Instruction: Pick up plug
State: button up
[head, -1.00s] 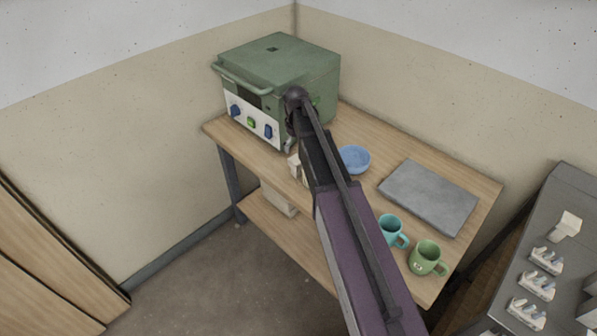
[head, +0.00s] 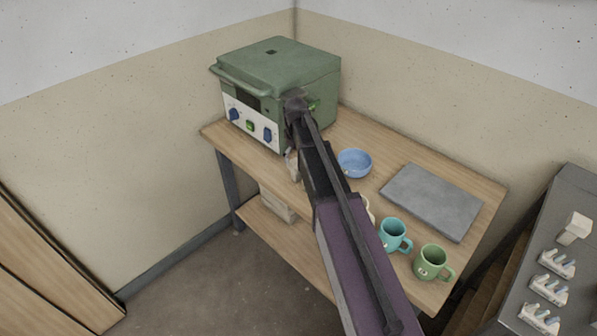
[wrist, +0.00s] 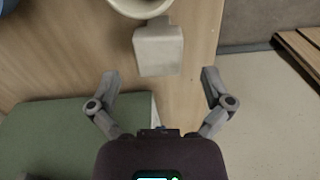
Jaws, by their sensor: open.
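The plug (wrist: 158,52) is a pale off-white block with a narrow stub at its far end. It rests on the wooden table near the table's edge in the wrist view. My gripper (wrist: 159,78) is open, its two fingers spread wide to the left and right, with the plug just ahead and between their lines. Neither finger touches it in the picture. In the head view my arm covers most of this spot, and only a pale bit of what seems to be the plug (head: 292,166) shows beside it.
A cream round vessel (wrist: 140,6) stands right by the plug's stub. The green kiln (head: 275,80) is at the table's back left. A blue bowl (head: 354,162), grey slab (head: 432,200), teal mug (head: 393,234) and green mug (head: 431,262) stand on the table (head: 375,135).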

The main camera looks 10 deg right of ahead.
aim_at(296, 162)
jog(key=shift+f, duration=0.1)
jog(key=shift+w+f+b, duration=0.2)
jog(key=shift+f+b, duration=2.35)
jog(key=shift+b, duration=0.1)
jog(key=c, duration=1.2)
